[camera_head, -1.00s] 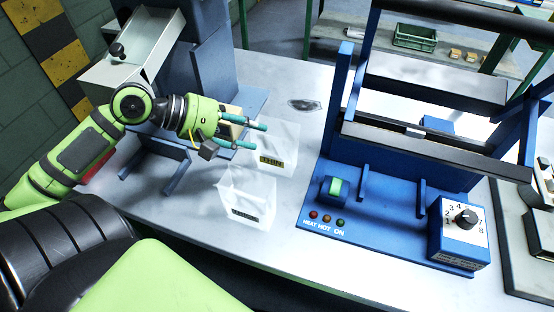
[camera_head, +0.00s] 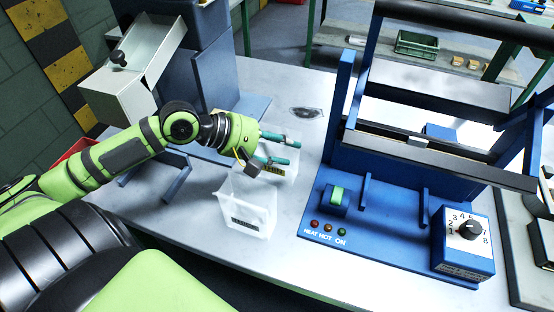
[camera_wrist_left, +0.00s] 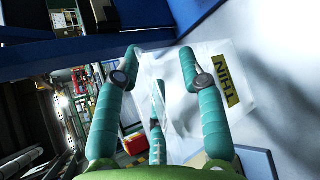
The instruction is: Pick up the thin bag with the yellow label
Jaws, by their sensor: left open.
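The thin bag (camera_head: 281,170) is a clear, pale bag with a yellow label. It stands on the metal table, partly hidden behind my left gripper (camera_head: 291,151). In the left wrist view the bag (camera_wrist_left: 215,105) shows its yellow label reading THIN. My left gripper's teal fingers (camera_wrist_left: 158,60) are spread. Part of the clear bag shows between them and the labelled part lies to the right; I cannot tell whether they touch it. A second clear bag (camera_head: 248,195) with a greyish label stands in front of the thin bag. My right gripper is not in view.
A blue heat sealer (camera_head: 385,222) with a dial box stands right of the bags. A blue machine with a grey metal chute (camera_head: 125,85) stands at the back left. The table (camera_head: 255,90) is bare behind the bags around a small dark patch.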

